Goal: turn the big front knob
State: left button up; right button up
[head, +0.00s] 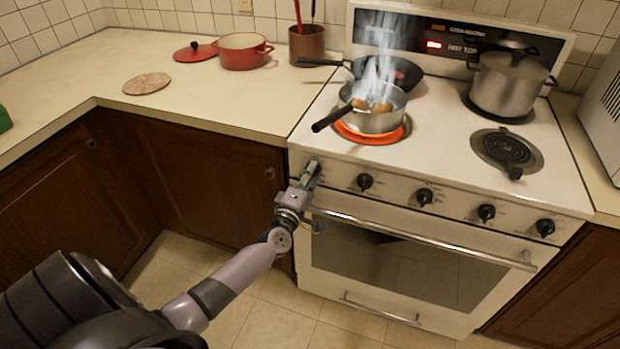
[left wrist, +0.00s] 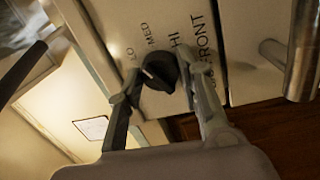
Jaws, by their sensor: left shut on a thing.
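The big front knob (left wrist: 160,70) is black with a pale pointer line. It sits on the stove's white front panel by printed LO, MED, HI and FRONT marks in the left wrist view. My left gripper (head: 312,172) is at the far left end of the panel, with its fingers shut on this knob, one on each side. In the head view the gripper hides the knob. The front left burner (head: 345,133) glows orange under a steaming saucepan (head: 372,121) with brown things in it. My right gripper is not in view.
More black knobs (head: 424,196) line the panel to the right. The oven door handle (head: 430,238) sticks out below. A dark frying pan (head: 411,75) and a lidded pot (head: 507,84) stand on the back burners. The saucepan's handle (head: 331,118) points left over the stove's edge.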

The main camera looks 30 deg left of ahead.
pick_arm(q)
jog(key=shift+f+n+b, duration=0.1)
jog(key=shift+n+b, duration=0.3)
jog(key=shift+n, duration=1.3)
jog(key=shift+y, duration=0.3)
jog(key=o, duration=1.2)
jog(key=v, duration=1.2)
